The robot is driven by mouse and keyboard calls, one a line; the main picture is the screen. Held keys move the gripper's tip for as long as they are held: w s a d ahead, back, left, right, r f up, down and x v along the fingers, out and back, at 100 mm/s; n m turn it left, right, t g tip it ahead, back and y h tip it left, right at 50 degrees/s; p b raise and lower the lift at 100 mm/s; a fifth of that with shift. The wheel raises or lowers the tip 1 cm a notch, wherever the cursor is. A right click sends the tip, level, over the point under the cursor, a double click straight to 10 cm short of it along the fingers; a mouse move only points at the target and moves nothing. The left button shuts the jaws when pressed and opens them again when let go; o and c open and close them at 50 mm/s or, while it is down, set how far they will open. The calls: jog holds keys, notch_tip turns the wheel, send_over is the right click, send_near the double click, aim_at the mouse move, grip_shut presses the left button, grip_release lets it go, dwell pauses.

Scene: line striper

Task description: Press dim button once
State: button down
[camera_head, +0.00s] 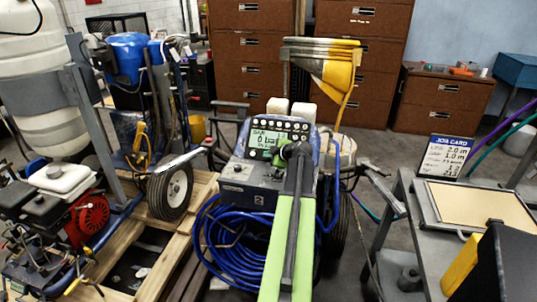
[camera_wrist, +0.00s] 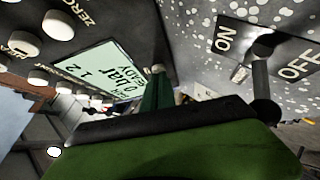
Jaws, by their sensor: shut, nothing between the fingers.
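The control panel (camera_head: 268,140) of the line striper has a lit green display (camera_head: 262,141) reading "0 bar", with round pale buttons around it. In the wrist view the display (camera_wrist: 102,72) reads "bar" and "READY", and pale buttons line its side. One button (camera_wrist: 57,25) is beside the word "ZERO". I cannot read a dim label in either view. My gripper (camera_head: 290,150) is at the panel's right side, near the display's right edge. In the wrist view my gripper (camera_wrist: 157,78) is shut and empty, its tip close to the panel. I cannot tell whether it touches.
An ON/OFF switch (camera_wrist: 262,45) is right of my gripper in the wrist view. A coiled blue hose (camera_head: 235,245) hangs below the panel. A job card (camera_head: 446,157) stands on a grey cart at right. Yellow-topped stencils (camera_head: 322,50) rise behind the machine.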

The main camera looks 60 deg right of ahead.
jog(key=a+r+p, duration=0.2)
jog(key=r, duration=0.1)
jog(key=shift+s+a+r+p, duration=0.15)
jog(key=shift+s+a+p, duration=0.05)
jog(key=shift+a+p, duration=0.1)
jog(key=p+v, duration=0.4)
jog(key=v, duration=0.6)
jog(key=shift+f+p, duration=0.25)
jog(key=shift+p, duration=0.05)
